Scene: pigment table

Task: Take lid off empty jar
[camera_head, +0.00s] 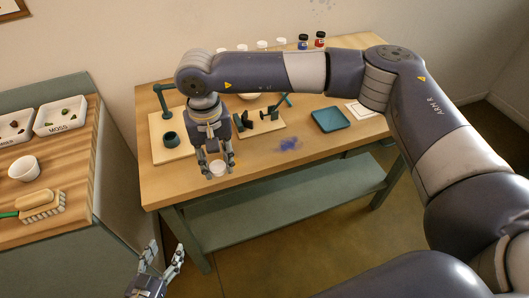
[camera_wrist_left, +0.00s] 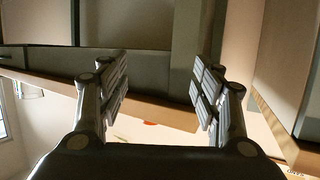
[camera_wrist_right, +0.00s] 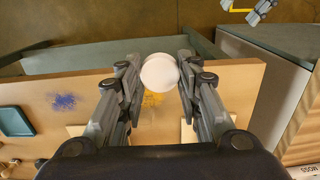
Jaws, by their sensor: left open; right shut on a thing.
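My right gripper (camera_head: 217,165) is shut on a round white lid (camera_wrist_right: 160,72), near the front left of the wooden table. In the head view the white lid (camera_head: 218,168) shows between the fingertips. Several small white-topped jars (camera_head: 262,44) stand in a row at the table's back edge. I cannot tell whether any is empty.
A blue-lidded jar (camera_head: 303,41) and a red jar (camera_head: 320,40) stand at the back. A teal tray (camera_head: 330,119), blue powder (camera_head: 289,144) and a board with a green stand (camera_head: 168,138) are on the table.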

